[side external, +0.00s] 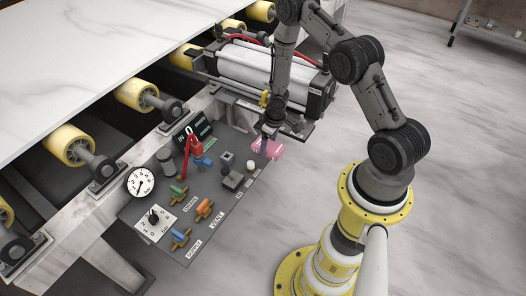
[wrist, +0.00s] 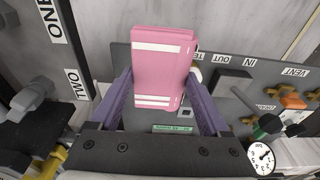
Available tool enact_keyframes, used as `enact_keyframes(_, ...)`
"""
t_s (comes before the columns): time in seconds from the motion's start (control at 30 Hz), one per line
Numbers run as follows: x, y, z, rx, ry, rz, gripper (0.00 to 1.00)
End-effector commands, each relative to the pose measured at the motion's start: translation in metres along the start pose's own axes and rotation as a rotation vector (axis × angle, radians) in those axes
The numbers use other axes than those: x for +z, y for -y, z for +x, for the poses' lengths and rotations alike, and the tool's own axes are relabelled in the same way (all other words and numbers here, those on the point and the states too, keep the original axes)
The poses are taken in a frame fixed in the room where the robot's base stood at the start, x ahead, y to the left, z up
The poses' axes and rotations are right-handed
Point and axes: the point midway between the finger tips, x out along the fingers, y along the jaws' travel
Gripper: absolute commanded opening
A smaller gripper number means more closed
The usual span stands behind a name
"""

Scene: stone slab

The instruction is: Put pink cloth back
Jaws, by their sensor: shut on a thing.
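The pink cloth (wrist: 163,62) is a folded pink block with white stripes. In the wrist view it sits upright between the two purple fingers of my gripper (wrist: 160,85), which is shut on it. In the side view the pink cloth (side external: 268,148) shows below my gripper (side external: 267,138), at the far right end of the dark control panel (side external: 228,205). I cannot tell whether the cloth touches the panel or hangs just above it.
The panel carries a white knob (side external: 251,165), a dark switch box (side external: 230,178), a red lever (side external: 189,143), coloured valves (side external: 204,208) and dials (side external: 140,182). A roller conveyor with a white slab (side external: 80,50) lies left.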

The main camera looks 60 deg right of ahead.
Motion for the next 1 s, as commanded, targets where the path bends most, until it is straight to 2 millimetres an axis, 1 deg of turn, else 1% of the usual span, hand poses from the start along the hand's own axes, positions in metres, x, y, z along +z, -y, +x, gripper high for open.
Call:
enact_keyframes(0.03,-0.004,-0.002,0.007,0.000,0.000,-0.001,0.28)
enact_keyframes(0.2,-0.014,-0.007,0.025,0.000,-0.001,-0.001,0.28)
enact_keyframes(0.3,-0.018,-0.009,0.031,-0.001,0.000,0.000,0.28)
enact_keyframes(0.57,-0.022,-0.011,0.038,0.000,-0.002,0.000,0.28)
enact_keyframes(0.67,-0.024,-0.013,0.043,0.000,-0.001,-0.002,0.28)
enact_keyframes(1.0,-0.020,-0.013,0.067,0.000,-0.001,0.001,0.28)
